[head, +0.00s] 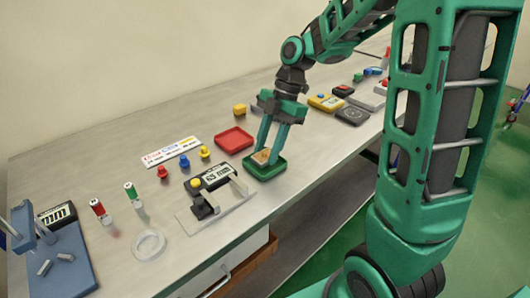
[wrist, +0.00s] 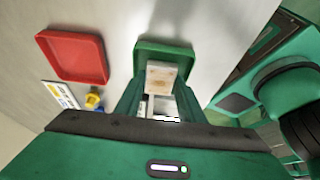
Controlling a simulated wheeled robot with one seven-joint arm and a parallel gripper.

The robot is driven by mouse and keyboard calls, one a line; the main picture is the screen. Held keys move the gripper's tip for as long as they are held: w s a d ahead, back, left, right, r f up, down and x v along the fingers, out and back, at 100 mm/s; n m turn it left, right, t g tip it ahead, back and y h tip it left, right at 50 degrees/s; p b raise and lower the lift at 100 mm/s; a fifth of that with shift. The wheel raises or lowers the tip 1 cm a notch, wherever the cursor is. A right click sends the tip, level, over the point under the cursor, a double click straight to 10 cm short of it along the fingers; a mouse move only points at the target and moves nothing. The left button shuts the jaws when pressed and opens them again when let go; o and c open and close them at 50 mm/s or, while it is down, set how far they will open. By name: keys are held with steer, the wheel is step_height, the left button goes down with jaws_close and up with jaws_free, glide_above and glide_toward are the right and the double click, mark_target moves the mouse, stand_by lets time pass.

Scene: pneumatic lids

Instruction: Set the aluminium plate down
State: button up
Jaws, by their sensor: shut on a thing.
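A small square plate (wrist: 161,77), pale beige with small dark marks, is between the fingertips of my gripper (wrist: 162,84) in the wrist view; I take it for the aluminium plate. My gripper is shut on it. In the head view my gripper (head: 270,148) points down at the green tray (head: 265,172), and the plate (head: 261,156) looks tan there, over or inside the tray. The green tray's far part also shows beyond the plate in the wrist view (wrist: 165,46). I cannot tell whether the plate touches the tray floor.
A red tray (head: 234,139) lies just left of the green one. A black gauge box (head: 209,178) and a clear-plated fixture (head: 215,207) stand nearby at left. The bench's front edge is close to the green tray.

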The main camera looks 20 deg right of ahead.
steer(key=shift+f, duration=0.7)
steer(key=o, duration=0.9)
steer(key=shift+f, duration=0.1)
steer(key=v, duration=1.2)
steer(key=s+d+f+m+h, duration=0.1)
steer(key=s+d+m, duration=0.3)
steer(key=s+m, duration=0.4)
steer(key=s+d+f+m+h, duration=0.1)
steer(key=s+d+f+m, duration=0.2)
steer(key=s+m, duration=0.5)
steer(key=s+d+f+m+t+h, duration=0.1)
steer(key=s+d+f+m+h, duration=0.1)
steer(key=s+m, duration=0.7)
steer(key=shift+s+d+f+m, duration=0.1)
steer(key=shift+d+f+m, duration=0.35)
steer(key=shift+d+m, duration=0.25)
steer(key=shift+d+f+m, duration=0.4)
steer(key=shift+d+m, duration=0.2)
steer(key=shift+m, duration=0.2)
